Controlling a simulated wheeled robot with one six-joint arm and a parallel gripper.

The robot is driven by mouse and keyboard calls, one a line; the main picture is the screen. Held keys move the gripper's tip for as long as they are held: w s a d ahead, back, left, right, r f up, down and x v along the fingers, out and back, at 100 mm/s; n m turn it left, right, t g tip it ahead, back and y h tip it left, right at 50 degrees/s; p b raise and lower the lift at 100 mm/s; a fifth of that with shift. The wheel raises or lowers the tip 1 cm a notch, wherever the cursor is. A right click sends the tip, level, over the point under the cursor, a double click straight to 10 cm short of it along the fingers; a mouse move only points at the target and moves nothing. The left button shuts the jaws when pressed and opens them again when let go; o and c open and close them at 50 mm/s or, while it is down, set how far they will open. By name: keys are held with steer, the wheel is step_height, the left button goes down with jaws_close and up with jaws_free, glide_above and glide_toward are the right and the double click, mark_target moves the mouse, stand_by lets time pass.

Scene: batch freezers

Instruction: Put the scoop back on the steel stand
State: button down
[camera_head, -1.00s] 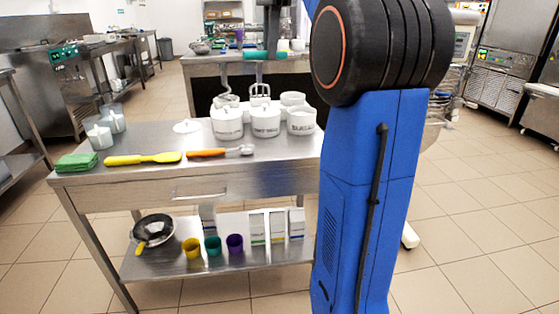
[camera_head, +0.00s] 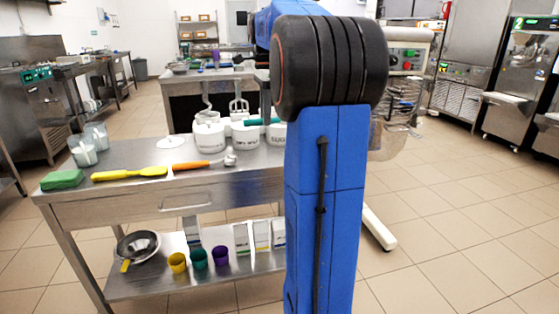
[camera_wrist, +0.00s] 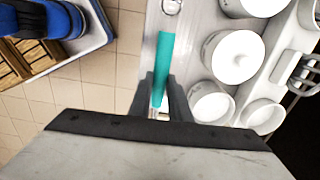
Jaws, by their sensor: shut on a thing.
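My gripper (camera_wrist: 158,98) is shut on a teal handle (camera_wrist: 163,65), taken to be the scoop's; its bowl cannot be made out. In the head view the teal handle (camera_head: 262,122) lies level by the white tubs, with my dark gripper (camera_head: 265,106) above it. My arm hides the right part of the table. I cannot identify the steel stand for certain in either view.
White lidded tubs (camera_head: 208,138) stand on the steel table (camera_head: 130,198). Coloured cups (camera_head: 199,258) stand on the lower shelf. Floor right of my arm is open.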

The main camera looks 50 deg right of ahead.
mark_target(273, 123)
steer(key=d+f, duration=0.1)
steer(key=s+d+f, duration=0.1)
steer(key=f, duration=0.1)
steer(key=shift+f, duration=0.15)
step_height(273, 123, down, 5)
steer(key=shift+d+f, duration=0.1)
steer(key=shift+f, duration=2.1)
steer(key=shift+f, duration=0.1)
steer(key=c, duration=1.6)
jaws_free()
steer(key=shift+c, duration=0.2)
step_height(273, 123, up, 12)
steer(key=shift+r, duration=0.15)
